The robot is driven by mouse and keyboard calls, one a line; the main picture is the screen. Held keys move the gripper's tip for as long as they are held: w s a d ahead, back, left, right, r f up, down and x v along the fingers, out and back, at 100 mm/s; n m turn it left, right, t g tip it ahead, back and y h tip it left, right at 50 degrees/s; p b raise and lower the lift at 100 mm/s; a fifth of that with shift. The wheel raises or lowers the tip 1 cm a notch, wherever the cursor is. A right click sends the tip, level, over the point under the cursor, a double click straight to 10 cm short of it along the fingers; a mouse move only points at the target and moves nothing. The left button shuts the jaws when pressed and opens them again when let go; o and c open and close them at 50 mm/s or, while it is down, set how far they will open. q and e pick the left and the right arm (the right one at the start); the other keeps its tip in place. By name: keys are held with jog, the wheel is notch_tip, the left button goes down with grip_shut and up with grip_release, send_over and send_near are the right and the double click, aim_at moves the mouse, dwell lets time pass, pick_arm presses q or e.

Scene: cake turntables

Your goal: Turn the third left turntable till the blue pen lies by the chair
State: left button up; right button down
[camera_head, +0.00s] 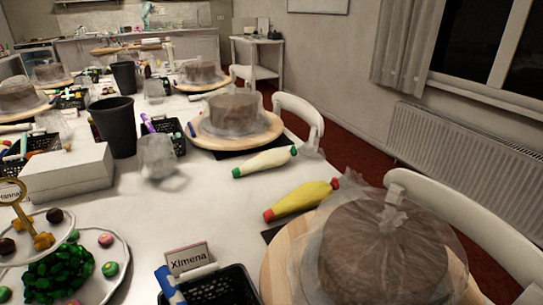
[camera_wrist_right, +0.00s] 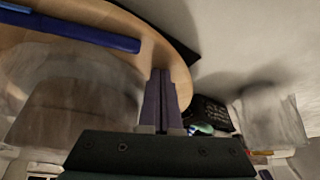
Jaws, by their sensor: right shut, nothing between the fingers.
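In the right wrist view, a wooden turntable (camera_wrist_right: 172,55) carries a cake under a clear wrap (camera_wrist_right: 75,105). A blue pen (camera_wrist_right: 85,35) lies on the wood near the rim, at the upper left. My right gripper (camera_wrist_right: 162,75) is shut and empty, its fingertips over the turntable's edge; I cannot tell if they touch it. I cannot tell which turntable in the head view this is. In the head view, a mid-table turntable (camera_head: 262,137) with a wrapped cake (camera_head: 234,112) stands by a white chair (camera_head: 302,112). A small blue thing (camera_head: 191,129) lies on its left rim. My left gripper is not in view.
A nearer turntable (camera_head: 280,265) stands at the front right, beside another white chair (camera_head: 460,225). Piping bags (camera_head: 265,161) (camera_head: 300,199) lie between the two. Dark cups (camera_head: 113,127), a white box (camera_head: 65,172) and black baskets (camera_head: 225,287) crowd the left and middle.

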jog(key=shift+d, duration=0.15)
jog(key=shift+w+d+f+b, duration=0.1)
jog(key=shift+d+f+b, duration=0.05)
jog(key=shift+d+b, duration=0.2)
jog(key=d+b, duration=0.2)
jog(key=w+d+b, duration=0.1)
jog(key=d+b, duration=0.1)
jog(key=shift+w+d+f+b, duration=0.1)
jog(key=shift+d+f+b, duration=0.05)
jog(key=shift+d+b, duration=0.2)
jog(key=shift+w+d+r, duration=0.1)
jog(key=shift+d+r, duration=0.15)
jog(key=shift+d, duration=0.1)
jog(key=shift+r, duration=0.1)
notch_tip(320, 180, up, 3)
jog(key=p, duration=0.3)
